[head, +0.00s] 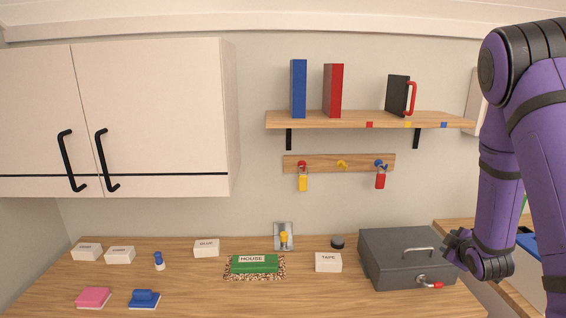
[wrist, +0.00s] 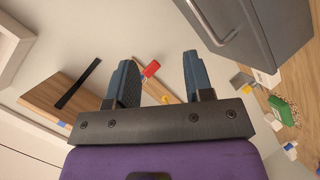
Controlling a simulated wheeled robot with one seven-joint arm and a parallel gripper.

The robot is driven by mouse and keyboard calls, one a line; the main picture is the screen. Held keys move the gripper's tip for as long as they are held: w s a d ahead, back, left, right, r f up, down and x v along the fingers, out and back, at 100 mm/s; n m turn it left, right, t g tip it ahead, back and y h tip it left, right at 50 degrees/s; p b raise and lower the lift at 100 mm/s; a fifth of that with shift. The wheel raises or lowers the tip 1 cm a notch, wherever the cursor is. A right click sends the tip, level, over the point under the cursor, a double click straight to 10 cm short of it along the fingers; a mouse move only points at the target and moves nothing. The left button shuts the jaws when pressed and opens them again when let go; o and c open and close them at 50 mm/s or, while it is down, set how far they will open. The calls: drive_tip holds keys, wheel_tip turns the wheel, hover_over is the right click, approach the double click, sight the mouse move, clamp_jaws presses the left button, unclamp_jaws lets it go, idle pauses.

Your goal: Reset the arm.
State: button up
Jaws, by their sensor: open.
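My purple arm comes down the right side of the head view. My gripper (head: 456,247) is beside the right end of the grey metal box (head: 385,262), close to its handle side. In the wrist view my gripper (wrist: 158,80) shows two dark fingers spread apart with nothing between them. The grey box (wrist: 255,30) with its bar handle fills the top right of the wrist view. Whether the gripper touches the box cannot be told.
White cabinets (head: 120,115) hang at left. The desk (head: 200,285) holds several small boxes and a green MOUSE item (head: 254,268).

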drive_tip(key=s+a+r+m+g+y, duration=0.1)
drive_tip(key=s+a+r+m+g, duration=0.3)
drive_tip(key=r, duration=0.6)
drive_tip(key=s+a+r+m, duration=0.3)
drive_tip(key=s+a+r, duration=0.25)
drive_tip(key=r, duration=0.35)
drive_tip(key=s+a+r+m+g, duration=0.1)
drive_tip(key=s+a+r, duration=0.1)
drive_tip(key=s, duration=0.5)
drive_tip(key=s+a+r+m+g+y, duration=0.1)
drive_tip(key=s+a+r, duration=0.2)
drive_tip(key=s, duration=0.5)
drive_tip(key=s+a+r+m+g, duration=0.1)
drive_tip(key=s+a+r, duration=0.2)
drive_tip(key=s, duration=0.5)
drive_tip(key=shift+a+r+g+y, duration=0.2)
drive_tip(key=shift+r+g+y, duration=0.15)
drive_tip(key=shift+r, duration=0.25)
drive_tip(key=shift+w, duration=0.1)
